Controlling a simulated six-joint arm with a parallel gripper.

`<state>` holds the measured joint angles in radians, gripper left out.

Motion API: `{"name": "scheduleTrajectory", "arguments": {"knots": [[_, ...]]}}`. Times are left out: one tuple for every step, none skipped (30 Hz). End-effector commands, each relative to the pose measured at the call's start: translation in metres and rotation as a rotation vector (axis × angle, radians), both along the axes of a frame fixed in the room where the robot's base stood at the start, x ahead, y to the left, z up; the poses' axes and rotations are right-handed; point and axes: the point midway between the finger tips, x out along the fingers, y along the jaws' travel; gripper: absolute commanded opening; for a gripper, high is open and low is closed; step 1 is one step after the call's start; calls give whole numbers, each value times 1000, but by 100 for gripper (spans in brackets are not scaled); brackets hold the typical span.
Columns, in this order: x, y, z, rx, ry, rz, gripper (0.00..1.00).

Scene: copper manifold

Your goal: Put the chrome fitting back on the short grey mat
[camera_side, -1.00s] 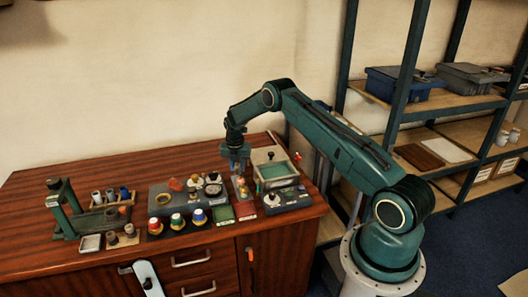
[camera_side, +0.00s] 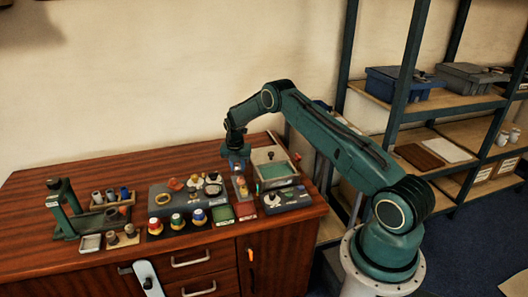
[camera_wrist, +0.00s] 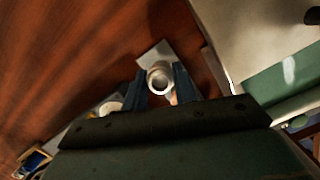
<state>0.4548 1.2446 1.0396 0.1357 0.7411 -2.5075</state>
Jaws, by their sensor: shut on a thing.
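The chrome fitting (camera_wrist: 160,81) shows in the wrist view as a pale, shiny ring with an open dark centre. My gripper (camera_wrist: 164,84) is shut on it, with one dark finger on each side. A short grey mat (camera_wrist: 152,54) shows just beyond the fitting, on the wood. I cannot tell whether the fitting touches the mat. In the side view my gripper (camera_side: 238,164) points down at the back of the bench, left of the tray with the green panel. The fitting is too small to make out there.
The tray with the green panel (camera_side: 258,156) stands close on the right. A grey block with several small parts (camera_side: 160,202) is to the left. Several coloured-cap pots (camera_side: 177,221) stand in front. A green stand (camera_side: 62,208) is at far left. The back left bench is clear.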

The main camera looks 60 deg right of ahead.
Motion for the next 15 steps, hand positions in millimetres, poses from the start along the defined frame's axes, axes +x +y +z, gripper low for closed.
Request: {"name": "scheduleTrajectory", "arguments": {"knots": [[0, 0, -1, 0, 0, 0, 0], [0, 0, -1, 0, 0, 0, 0], [0, 0, -2, 0, 0, 0, 0], [0, 0, -2, 0, 0, 0, 0], [0, 0, -3, 0, 0, 0, 0], [0, 0, -3, 0, 0, 0, 0], [0, 0, -4, 0, 0, 0, 0], [0, 0, -4, 0, 0, 0, 0], [0, 0, -5, 0, 0, 0, 0], [0, 0, -5, 0, 0, 0, 0], [0, 0, -6, 0, 0, 0, 0], [0, 0, -6, 0, 0, 0, 0], [0, 0, -6, 0, 0, 0, 0], [0, 0, -7, 0, 0, 0, 0], [0, 0, -7, 0, 0, 0, 0]]}}
